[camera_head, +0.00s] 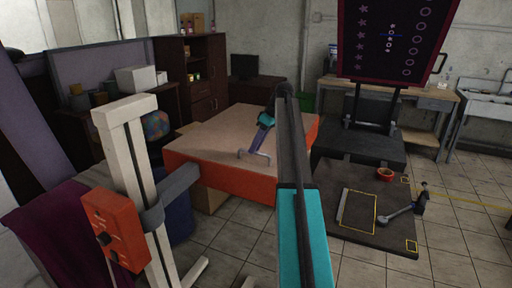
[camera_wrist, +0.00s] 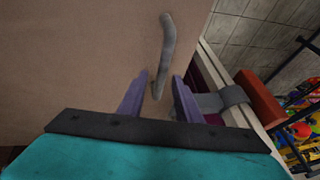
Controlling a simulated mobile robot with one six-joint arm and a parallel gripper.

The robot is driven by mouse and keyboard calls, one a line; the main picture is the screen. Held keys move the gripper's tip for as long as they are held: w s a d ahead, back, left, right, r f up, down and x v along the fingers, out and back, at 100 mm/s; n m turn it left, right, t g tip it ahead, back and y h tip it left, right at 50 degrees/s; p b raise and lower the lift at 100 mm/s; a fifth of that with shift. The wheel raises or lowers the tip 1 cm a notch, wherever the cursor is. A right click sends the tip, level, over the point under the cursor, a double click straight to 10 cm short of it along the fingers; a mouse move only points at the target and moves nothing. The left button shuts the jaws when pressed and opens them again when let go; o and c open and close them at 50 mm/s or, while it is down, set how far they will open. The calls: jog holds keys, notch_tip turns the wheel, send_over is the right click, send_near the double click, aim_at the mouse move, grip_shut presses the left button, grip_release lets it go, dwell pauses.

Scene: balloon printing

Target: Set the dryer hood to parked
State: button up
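The dryer hood appears to be the wide box with a tan top and orange sides (camera_head: 225,178) in the middle of the head view. A grey bracket (camera_head: 178,185) lies between it and a white post (camera_head: 130,150). A grey bar handle (camera_head: 258,156) lies on the tan top; it also shows in the wrist view (camera_wrist: 167,45). My gripper (camera_head: 255,148) is over the handle. In the wrist view its purple fingers (camera_wrist: 160,80) are apart, with the handle's near end between them and gaps visible. Whether they touch the handle is unclear.
An orange control box (camera_head: 115,230) is on the post at the left. A black mat (camera_head: 340,180) with an orange bowl (camera_head: 385,174) and a tool lies on the right. A dark printed screen (camera_head: 390,40) stands behind. Tiled floor is free at the front right.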

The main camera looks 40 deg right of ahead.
jog(key=shift+d+r, duration=0.1)
jog(key=shift+d+r, duration=0.15)
jog(key=shift+r, duration=0.05)
jog(key=p+v, duration=0.3)
jog(key=v, duration=1)
jog(key=shift+s, duration=0.15)
dwell(0.7)
